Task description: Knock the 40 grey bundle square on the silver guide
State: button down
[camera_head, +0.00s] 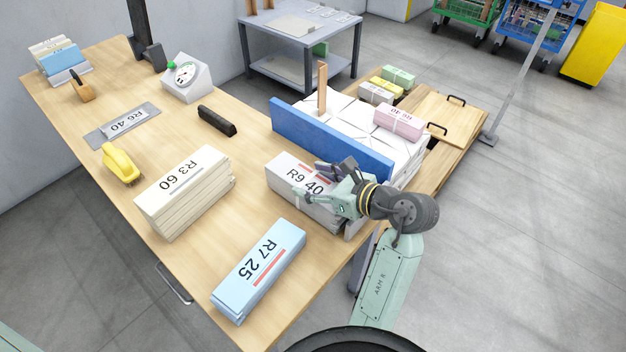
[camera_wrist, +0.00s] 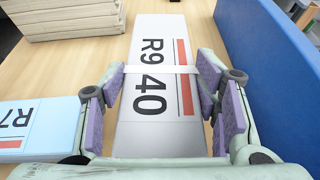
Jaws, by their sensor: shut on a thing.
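The grey bundle (camera_head: 291,167), labelled R9 40 with a red stripe, lies near the table's right-hand edge beside the blue board. In the wrist view the bundle (camera_wrist: 155,35) runs lengthwise between my fingers with a pale strap across it. My gripper (camera_head: 316,183) is shut on the bundle, one purple-padded finger along each long side; it also shows in the wrist view (camera_wrist: 161,110). A narrow silver metal piece (camera_head: 354,228) shows at the bundle's near right end, partly behind my gripper. I cannot tell whether the bundle touches it.
A cream R3 60 stack (camera_head: 185,190) and a light blue R7 25 stack (camera_head: 258,268) lie left and in front. The blue board (camera_head: 330,140) stands close on the right. A black bar (camera_head: 217,121) and yellow tool (camera_head: 121,163) lie farther back. Bare wood separates the stacks.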

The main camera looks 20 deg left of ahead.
jog(key=shift+s+d, duration=0.2)
jog(key=shift+d, duration=0.4)
jog(key=shift+s+d, duration=0.2)
jog(key=shift+d, duration=0.4)
dwell(1.0)
jog(key=shift+w+a+r, duration=0.1)
jog(key=shift+w+a, duration=0.2)
jog(key=shift+a, duration=0.55)
jog(key=shift+w+a+r, duration=0.1)
jog(key=shift+w+a, duration=0.2)
jog(key=shift+a, duration=0.5)
jog(key=shift+r+p, duration=2.1)
jog(key=shift+r, duration=0.9)
jog(key=shift+f, duration=0.1)
